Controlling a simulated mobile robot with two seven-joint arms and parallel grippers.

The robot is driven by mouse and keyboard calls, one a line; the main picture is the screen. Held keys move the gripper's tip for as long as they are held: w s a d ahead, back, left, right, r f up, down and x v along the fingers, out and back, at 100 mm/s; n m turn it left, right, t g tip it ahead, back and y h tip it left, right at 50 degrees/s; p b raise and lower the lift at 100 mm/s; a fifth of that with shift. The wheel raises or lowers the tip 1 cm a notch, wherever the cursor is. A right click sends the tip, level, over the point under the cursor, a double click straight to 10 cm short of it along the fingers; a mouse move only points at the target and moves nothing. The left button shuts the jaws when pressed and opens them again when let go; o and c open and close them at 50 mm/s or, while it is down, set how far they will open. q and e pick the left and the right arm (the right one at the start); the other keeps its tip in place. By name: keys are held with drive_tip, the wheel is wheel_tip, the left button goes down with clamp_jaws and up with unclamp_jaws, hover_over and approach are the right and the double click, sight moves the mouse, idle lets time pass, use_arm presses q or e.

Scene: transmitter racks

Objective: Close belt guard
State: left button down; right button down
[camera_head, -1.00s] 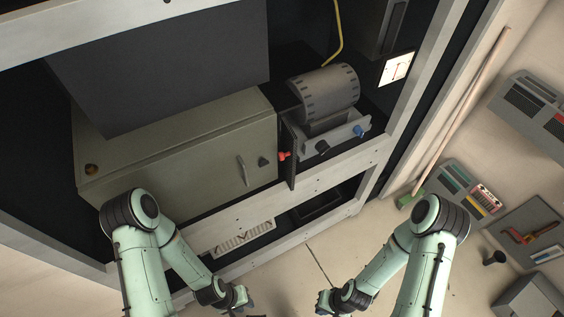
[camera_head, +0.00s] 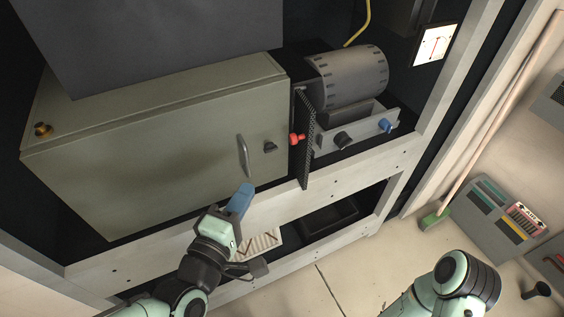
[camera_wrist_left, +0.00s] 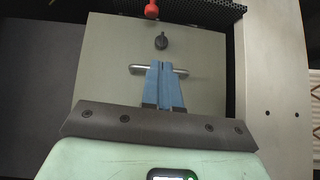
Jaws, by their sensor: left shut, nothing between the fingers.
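A dark perforated panel (camera_head: 307,140), which looks like the belt guard, stands on edge between the grey-green cabinet and the ribbed grey drum (camera_head: 347,77). Its mesh also shows at the top of the left wrist view (camera_wrist_left: 190,10). A red knob (camera_head: 297,139) sits at its left side. My left gripper (camera_head: 246,188) has blue fingers, is shut and empty, and is just below the cabinet's bar handle (camera_head: 243,157). In the left wrist view its fingertips (camera_wrist_left: 162,66) overlap the handle; contact cannot be told. My right gripper is out of view.
The cabinet (camera_head: 160,150) has a black knob (camera_head: 270,147) beside its handle. A pale frame rail (camera_head: 250,215) runs below. A wall gauge (camera_head: 435,45) hangs right. Floor at lower right is partly clear.

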use_arm(q)
drive_tip(key=r, duration=0.1)
approach(290, 140)
drive_tip(key=w+a, duration=0.2)
drive_tip(key=w, duration=0.1)
drive_tip(key=shift+w+d+f+p, duration=0.15)
drive_tip(key=shift+w+d+p, duration=0.15)
drive_tip(key=shift+w+d, duration=0.5)
drive_tip(key=shift+w+d+f+p, duration=0.15)
drive_tip(key=shift+w+d+p, duration=0.1)
drive_tip(key=shift+w+d, duration=0.55)
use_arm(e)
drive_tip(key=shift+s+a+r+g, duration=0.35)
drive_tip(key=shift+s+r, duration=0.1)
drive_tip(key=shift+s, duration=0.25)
use_arm(q)
drive_tip(key=shift+s+d+n, duration=0.15)
drive_tip(key=shift+d+n, duration=0.15)
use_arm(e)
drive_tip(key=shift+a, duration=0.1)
